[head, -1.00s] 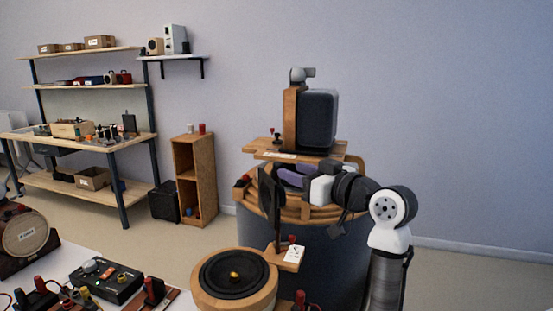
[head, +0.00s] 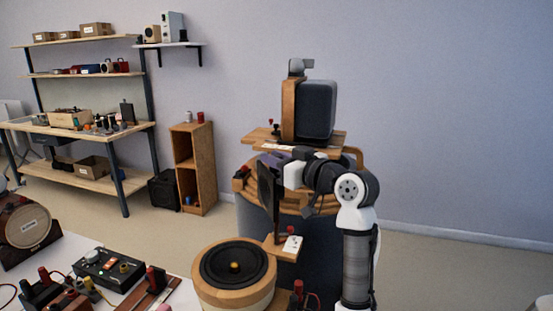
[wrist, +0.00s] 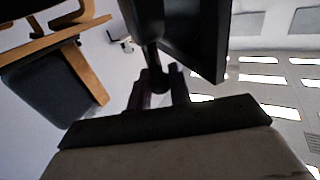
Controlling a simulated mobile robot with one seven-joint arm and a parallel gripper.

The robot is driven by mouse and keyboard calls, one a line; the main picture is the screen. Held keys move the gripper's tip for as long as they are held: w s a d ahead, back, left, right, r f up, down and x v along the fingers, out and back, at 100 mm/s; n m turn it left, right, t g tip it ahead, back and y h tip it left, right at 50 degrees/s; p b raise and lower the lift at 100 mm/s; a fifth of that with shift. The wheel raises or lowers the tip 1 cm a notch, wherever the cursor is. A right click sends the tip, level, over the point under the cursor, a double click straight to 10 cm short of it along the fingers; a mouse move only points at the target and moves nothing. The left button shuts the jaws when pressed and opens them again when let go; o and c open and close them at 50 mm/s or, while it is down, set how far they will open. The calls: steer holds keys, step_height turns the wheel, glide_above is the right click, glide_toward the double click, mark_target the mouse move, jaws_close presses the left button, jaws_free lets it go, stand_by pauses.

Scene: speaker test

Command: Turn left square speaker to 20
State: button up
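A thin dark square speaker panel (head: 265,186) stands nearly edge-on on a dark post, left of my arm in the head view. In the wrist view this panel (wrist: 197,35) fills the upper middle, beside a dark stem with a rounded end. My gripper (head: 276,162) is close behind the panel's upper part. In the wrist view the fingers of my gripper (wrist: 160,88) sit on either side of the stem's rounded end; whether they press on it I cannot tell. A second, rounded dark speaker (head: 318,110) stands higher up on a wooden mount. No readable dial shows.
A round wooden speaker (head: 236,270) and a small white-topped plate (head: 292,244) lie below the panel. A control box (head: 108,268) is at lower left. Open floor lies to the right.

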jaws_close()
steer(key=shift+f+m+t+h+b, duration=0.1)
steer(key=shift+m+t+h+b, duration=0.2)
steer(key=shift+m+t+h, duration=1.5)
steer(key=shift+m+h, duration=0.2)
steer(key=shift+h, duration=0.6)
steer(key=o, duration=0.8)
jaws_free()
steer(key=shift+c, duration=0.2)
